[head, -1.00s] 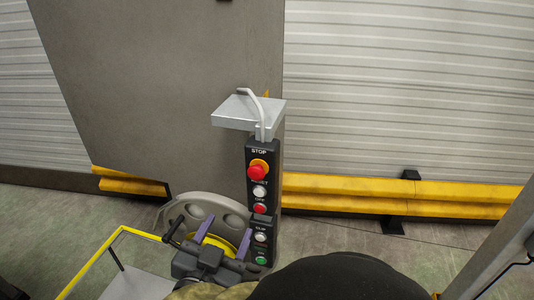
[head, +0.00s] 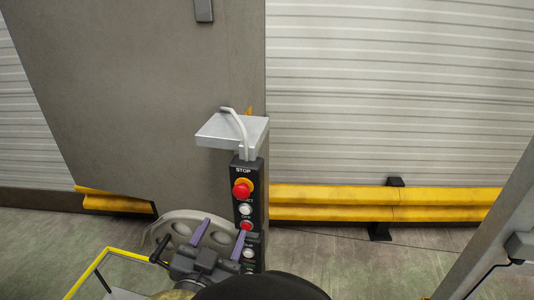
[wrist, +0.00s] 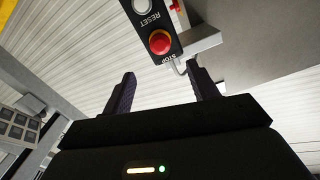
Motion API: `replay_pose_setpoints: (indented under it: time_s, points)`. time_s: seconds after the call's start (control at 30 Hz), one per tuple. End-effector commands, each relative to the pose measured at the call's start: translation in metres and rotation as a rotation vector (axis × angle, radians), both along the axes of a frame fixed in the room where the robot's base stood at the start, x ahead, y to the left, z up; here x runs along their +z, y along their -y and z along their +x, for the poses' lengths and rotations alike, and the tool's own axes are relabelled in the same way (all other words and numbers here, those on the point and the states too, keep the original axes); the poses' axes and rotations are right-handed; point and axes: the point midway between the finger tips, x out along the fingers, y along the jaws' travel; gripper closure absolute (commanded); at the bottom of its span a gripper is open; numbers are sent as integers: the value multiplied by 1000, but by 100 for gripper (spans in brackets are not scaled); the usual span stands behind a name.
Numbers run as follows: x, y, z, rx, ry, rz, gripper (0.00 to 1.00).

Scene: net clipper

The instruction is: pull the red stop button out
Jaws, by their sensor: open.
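The red stop button (head: 241,188) sits on a yellow ring at the top of a dark control panel (head: 240,168), under the word STOP. It also shows in the wrist view (wrist: 160,42), upside down, beyond my fingertips and roughly in line with the gap between them. My gripper (head: 225,227) is open and empty, with purple fingers apart, below and left of the button in the head view. In the wrist view my gripper (wrist: 161,69) points toward the panel, and no finger visibly touches the button.
Below the stop button are a white reset button (head: 245,209) and a red button (head: 246,226). A grey shelf with a bent handle (head: 228,131) tops the post. A grey wheel-like guard (head: 180,222) and yellow rail (head: 95,262) lie left; a yellow barrier (head: 330,203) runs behind.

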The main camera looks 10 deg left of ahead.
Motion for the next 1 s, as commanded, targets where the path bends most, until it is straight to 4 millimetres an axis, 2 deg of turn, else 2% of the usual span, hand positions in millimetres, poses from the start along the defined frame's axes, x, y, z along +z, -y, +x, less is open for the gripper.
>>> replay_pose_setpoints:
  time_s: [0.4, 0.6, 0.77, 1.0]
  points:
    - [2, 6, 75, -3, 1, -1, 41]
    - [2, 9, 105, -2, -1, -1, 41]
    - [0, 9, 116, -1, 0, 0, 41]
    - [0, 9, 116, 0, -1, 1, 41]
